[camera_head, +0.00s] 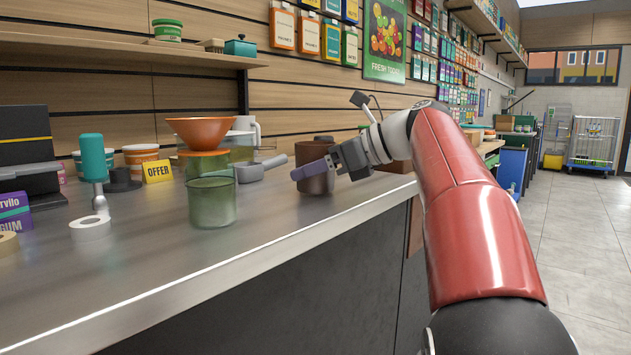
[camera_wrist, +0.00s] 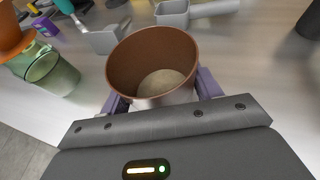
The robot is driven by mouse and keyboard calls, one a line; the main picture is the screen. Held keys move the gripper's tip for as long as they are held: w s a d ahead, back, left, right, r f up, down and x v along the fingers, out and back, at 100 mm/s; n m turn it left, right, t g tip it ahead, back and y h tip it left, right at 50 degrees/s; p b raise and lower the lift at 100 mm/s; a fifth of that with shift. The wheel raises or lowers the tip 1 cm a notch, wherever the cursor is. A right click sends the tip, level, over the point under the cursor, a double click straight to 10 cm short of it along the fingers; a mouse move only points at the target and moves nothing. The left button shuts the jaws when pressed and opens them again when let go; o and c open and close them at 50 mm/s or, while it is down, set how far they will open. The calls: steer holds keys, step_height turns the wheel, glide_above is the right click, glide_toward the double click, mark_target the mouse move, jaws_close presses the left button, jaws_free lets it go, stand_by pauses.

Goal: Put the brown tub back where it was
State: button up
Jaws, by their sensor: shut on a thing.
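The brown tub (camera_head: 313,168) is at the right part of the counter, partly hidden behind my gripper's purple finger. My gripper (camera_head: 318,172) is shut on the tub. In the wrist view the tub (camera_wrist: 152,50) is upright and open at the top, with a pale inside bottom. The purple fingers of my gripper (camera_wrist: 160,92) are on either side of it. I cannot tell whether the tub touches the counter (camera_head: 270,215).
Left of the tub stand a green glass jar (camera_head: 211,202), an orange funnel (camera_head: 203,132) and a grey scoop (camera_head: 262,168). The counter's front strip is clear.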

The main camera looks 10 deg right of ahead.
steer(key=shift+f, duration=0.3)
steer(key=o, duration=1.2)
steer(key=shift+c, duration=0.2)
steer(key=shift+r, duration=0.1)
steer(key=p+v, duration=0.3)
steer(key=v, duration=0.8)
steer(key=shift+s+d+r+p, duration=0.1)
steer(key=shift+r+p, duration=0.1)
steer(key=shift+p, duration=0.1)
steer(key=shift+s+d, duration=0.25)
steer(key=shift+d, duration=0.05)
